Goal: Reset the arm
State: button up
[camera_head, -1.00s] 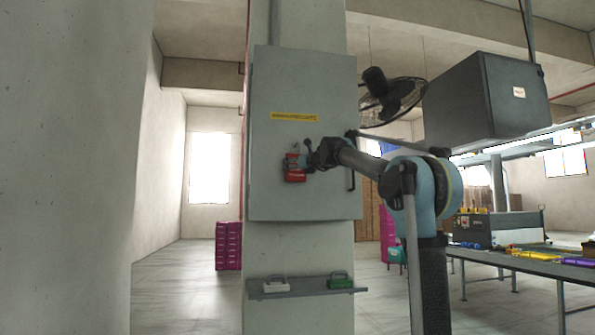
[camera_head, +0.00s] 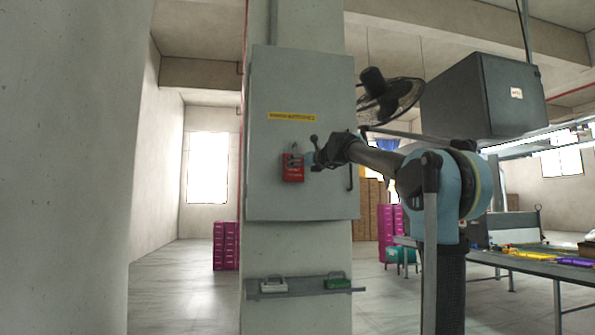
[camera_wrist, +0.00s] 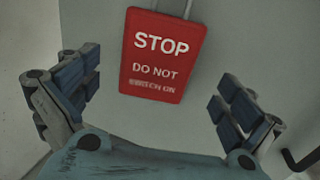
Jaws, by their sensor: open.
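My gripper (camera_head: 314,151) is in front of the grey cabinet (camera_head: 300,90) on the pillar, just right of the red padlock tag (camera_head: 292,172). In the wrist view, my gripper (camera_wrist: 155,92) has its fingers wide apart with nothing between them. The red tag (camera_wrist: 162,70) reads STOP, DO NOT SWITCH ON, and hangs from a shackle beyond the fingers, apart from them. My arm stretches from the right side of the head view toward the cabinet.
A small shelf (camera_head: 308,290) below the cabinet holds a white lock (camera_head: 273,285) and a green lock (camera_head: 337,282). A fan (camera_head: 388,95) and a dark box (camera_head: 485,95) hang at right. A work table (camera_head: 520,263) stands right. Floor at left is clear.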

jog(key=shift+v, duration=2.55)
jog(key=s+d+f+n+g+h, duration=0.1)
jog(key=s+d+f+n+g, duration=0.1)
jog(key=s+f+n, duration=0.75)
jog(key=s+d+f+n+g, duration=0.25)
jog(key=s+f, duration=0.25)
jog(key=f, duration=0.9)
jog(key=s+d+f+n+g+h, duration=0.1)
jog(key=s+f+n+g, duration=0.2)
jog(key=s+f+n, duration=0.65)
jog(key=s+d+f+n+g+h, duration=0.1)
jog(key=s+d+f, duration=0.4)
jog(key=f, duration=0.7)
jog(key=s+d+f+n+g+h, duration=0.2)
jog(key=s+d+f+n+h, duration=0.2)
jog(key=s+f, duration=0.5)
jog(key=s+d+f+n+g+h, duration=0.2)
jog(key=s+d+f, duration=0.6)
jog(key=f, duration=0.8)
jog(key=shift+n+h, duration=0.3)
jog(key=shift+n, duration=0.35)
jog(key=shift+g, duration=0.25)
jog(key=shift+w+f, duration=0.15)
jog(key=shift+w, duration=0.35)
